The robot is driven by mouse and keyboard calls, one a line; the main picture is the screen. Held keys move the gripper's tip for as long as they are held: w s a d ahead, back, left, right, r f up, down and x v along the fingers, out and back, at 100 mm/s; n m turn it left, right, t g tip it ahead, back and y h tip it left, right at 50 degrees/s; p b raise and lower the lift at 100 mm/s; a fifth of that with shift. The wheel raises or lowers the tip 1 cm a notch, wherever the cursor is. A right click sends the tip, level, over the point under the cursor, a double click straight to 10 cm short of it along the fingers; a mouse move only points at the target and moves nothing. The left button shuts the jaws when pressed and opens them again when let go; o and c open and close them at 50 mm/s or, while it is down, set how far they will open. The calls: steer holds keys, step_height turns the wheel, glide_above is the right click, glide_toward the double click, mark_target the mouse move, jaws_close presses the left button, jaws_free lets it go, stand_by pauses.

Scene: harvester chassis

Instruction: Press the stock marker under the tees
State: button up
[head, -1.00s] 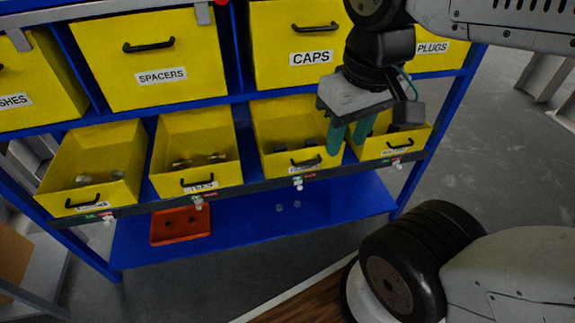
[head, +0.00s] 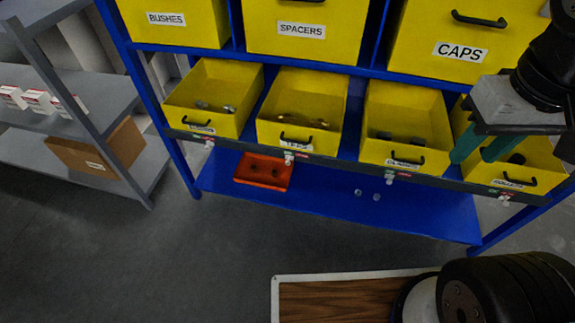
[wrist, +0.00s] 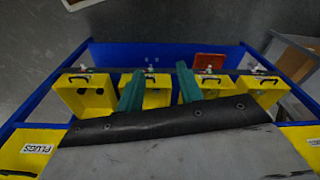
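The tees bin (head: 322,88) is a yellow open drawer, second from the left in the lower row, with several brassy fittings inside. Under its label, on the dark rail, is the stock marker (head: 289,159), a small white piece beside a green and red strip. Its exact setting is too small to tell. In the wrist view the tees marker (wrist: 208,70) shows past the right finger. My gripper (head: 481,150) has two teal fingers apart with nothing between them.
Similar markers sit under the neighbouring bins, such as this one (head: 390,177). An orange-red tray (head: 263,171) lies on the blue bottom shelf (head: 330,200). A grey rack with a cardboard box (head: 98,150) stands at left.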

steer(key=c, duration=0.5)
steer(key=shift+a, duration=0.2)
jaws_close()
steer(key=w+a+f+n+g+h, duration=0.2)
steer(key=w+a+f+h, duration=0.1)
steer(key=w+a+f, duration=0.65)
steer(key=w+a+f+n+g+h, duration=0.25)
steer(key=w+a+f, duration=0.3)
steer(key=w, duration=0.65)
steer(key=w+a+f+t+h, duration=0.25)
steer(key=a+f, duration=0.35)
steer(key=f, duration=0.3)
steer(key=w+a+f+m+t+h, duration=0.1)
steer(key=w+a+f, duration=0.3)
steer(key=a+f, duration=0.45)
steer(key=w+a+f+t+h, duration=0.2)
steer(key=w+a+f, duration=0.2)
steer(key=f, duration=0.7)
steer(key=w+a+m+t, duration=0.3)
steer(key=w+a+m, duration=0.1)
steer(key=w+m, duration=0.1)
steer(key=shift+w+a+r, duration=0.2)
steer(key=shift+w+a, duration=0.1)
steer(key=shift+w, duration=0.1)
